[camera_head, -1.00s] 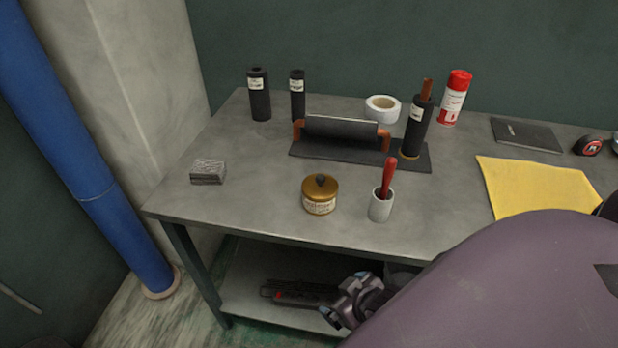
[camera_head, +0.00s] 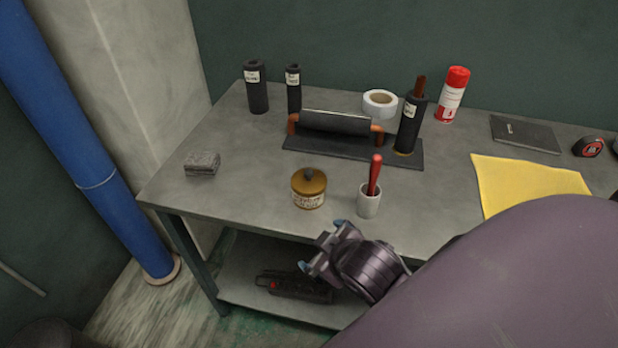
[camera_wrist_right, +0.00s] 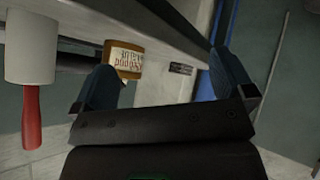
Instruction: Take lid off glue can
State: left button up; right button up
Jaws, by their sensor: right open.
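The glue can (camera_head: 308,197) is a small amber can with a paper label near the front edge of the workbench. Its gold lid (camera_head: 309,181) with a dark knob is seated on top. My right gripper (camera_head: 318,252) is open and empty, in front of the bench edge and below the can. In the right wrist view, the two blue-grey fingers (camera_wrist_right: 165,82) are apart, and the can (camera_wrist_right: 127,59) shows beyond them near the left finger; its lid is hard to make out there. My left gripper is not in view.
A white cup (camera_head: 369,203) with a red-handled tool stands right of the can. A grey block (camera_head: 202,164) lies to the left. Behind is a dark stand with a pipe (camera_head: 335,123). The bench's front edge and lower shelf (camera_head: 240,290) are near my right gripper.

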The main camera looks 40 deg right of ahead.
jog(key=w+a+r+n+t+y, duration=0.75)
jog(key=w+a+r+n, duration=0.3)
jog(key=r, duration=0.25)
jog(key=s+a+r+n+g+y, duration=0.1)
jog(key=a+r+n+g+y, duration=0.2)
jog(key=a+n+g+y, duration=0.55)
jog(key=s+a+r+n+g+y, duration=0.1)
jog(key=a+r+n+g+y, duration=0.2)
jog(key=n, duration=1.1)
jog(key=n+g+h, duration=0.6)
jog(key=n+h, duration=0.6)
jog(key=h, duration=0.7)
send_near(309, 171)
jog(key=shift+s+d+f, duration=0.1)
jog(key=shift+d, duration=0.25)
jog(key=f, duration=0.9)
jog(key=shift+s+d+f, duration=0.15)
jog(key=shift+d+f, duration=0.1)
jog(key=shift+f, duration=0.15)
